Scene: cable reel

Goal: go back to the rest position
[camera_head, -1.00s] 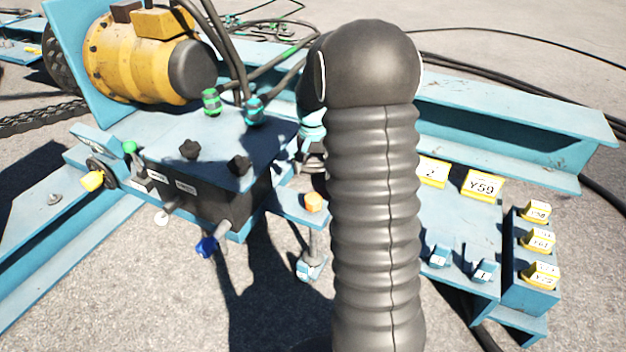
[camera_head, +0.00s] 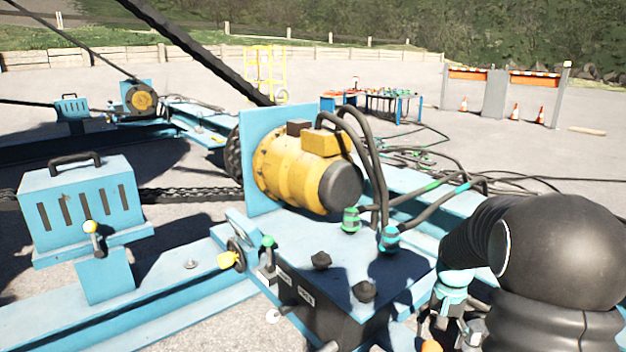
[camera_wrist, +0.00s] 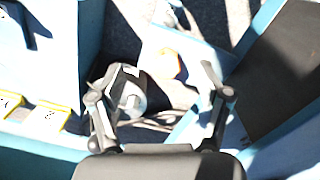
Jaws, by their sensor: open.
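My gripper (camera_head: 455,318) hangs below my black, sleeved arm at the lower right of the head view, partly hidden and just right of the dark control box. In the wrist view my gripper (camera_wrist: 160,80) has its two fingers spread apart with nothing held between them. Beyond the fingertips is an orange knob (camera_wrist: 169,63), blurred by glare. The orange knob shows at the bottom edge of the head view (camera_head: 431,346). I cannot tell how far the fingers are from it.
A blue vented box (camera_head: 85,205) is at left.

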